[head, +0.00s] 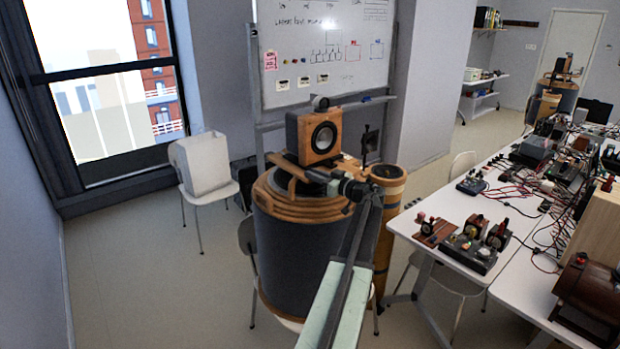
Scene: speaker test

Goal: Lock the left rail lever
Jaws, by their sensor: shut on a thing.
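A wooden speaker (314,136) with a dark round cone stands upright on a wooden rail stand (283,175). The stand rests on top of a large dark drum with wooden rims (300,212). My arm reaches up from the bottom of the head view. My gripper (336,186) is at the front right of the stand, below the speaker, and is shut on a small dark part there. The fingertips and this part are too small and dark to make out clearly. I cannot tell whether the part is the left rail lever, or how any lever is set.
A narrow wooden cylinder (389,182) stands close to the drum's right. A white table (412,222) with several devices and cables is at the right. A white chair with a pale box (203,163) is at the left. A whiteboard (322,50) stands behind. The left floor is clear.

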